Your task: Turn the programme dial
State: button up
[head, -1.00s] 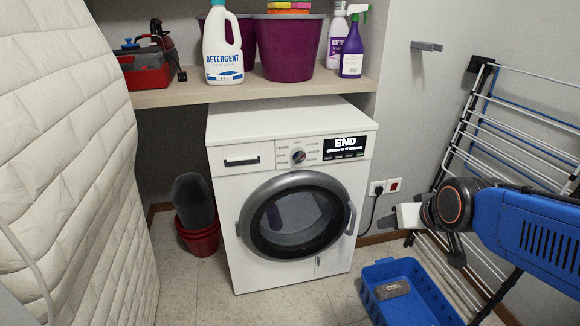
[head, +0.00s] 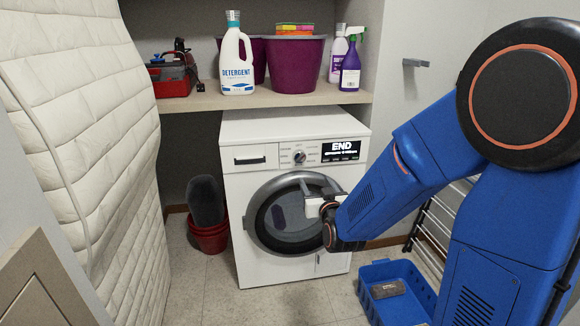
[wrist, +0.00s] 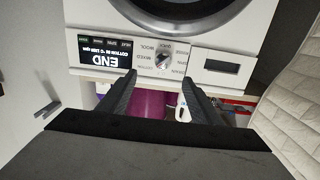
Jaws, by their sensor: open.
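The programme dial (head: 300,157) is a round dark knob with a light pointer on the white washing machine (head: 248,187). Printed labels ring it, and a black display (head: 341,150) reading "END" is to its right. My gripper (head: 312,199) is in front of the machine's round door, below and slightly right of the dial. The wrist view is upside down. There my gripper (wrist: 158,76) is open and empty, with its two dark fingers apart. The dial (wrist: 162,61) shows ahead of the gap between the fingertips, not touched.
A shelf (head: 200,101) above the machine holds a detergent bottle (head: 237,65), purple tubs (head: 295,70) and spray bottles. A blue crate (head: 385,270) stands at the lower right. A quilted mattress (head: 95,150) fills the left side. A red bucket (head: 209,238) is beside the machine.

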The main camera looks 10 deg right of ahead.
jog(key=a, duration=0.1)
send_near(301, 160)
jog(key=shift+t, duration=0.3)
jog(key=w, duration=0.9)
jog(key=shift+a+f, duration=0.1)
jog(key=shift+f, duration=0.05)
jog(key=shift+c, duration=0.5)
jog(key=c, duration=0.9)
